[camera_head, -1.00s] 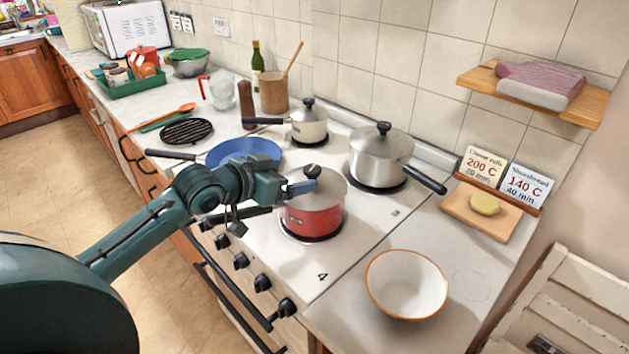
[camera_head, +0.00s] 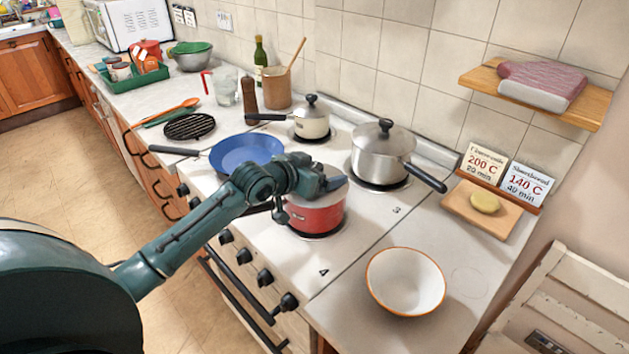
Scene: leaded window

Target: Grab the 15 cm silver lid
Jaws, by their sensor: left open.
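The red saucepan (camera_head: 318,218) stands on the front burner. Its silver lid is mostly hidden behind my left gripper (camera_head: 337,184), which is open right over the pot's top. I cannot tell whether the fingers touch the lid or its knob. A larger silver pot stands behind to the right, with a silver lid (camera_head: 386,143) and black knob. A small cream pan at the back left has a silver lid (camera_head: 311,110) with a black knob. No size marks on the lids are readable. My right gripper is out of view.
A blue frying pan (camera_head: 247,153) lies on the left of the hob. A white bowl (camera_head: 405,282) with an orange rim sits on the counter at front right. The silver pot's black handle (camera_head: 426,178) points right. The hob's front right is clear.

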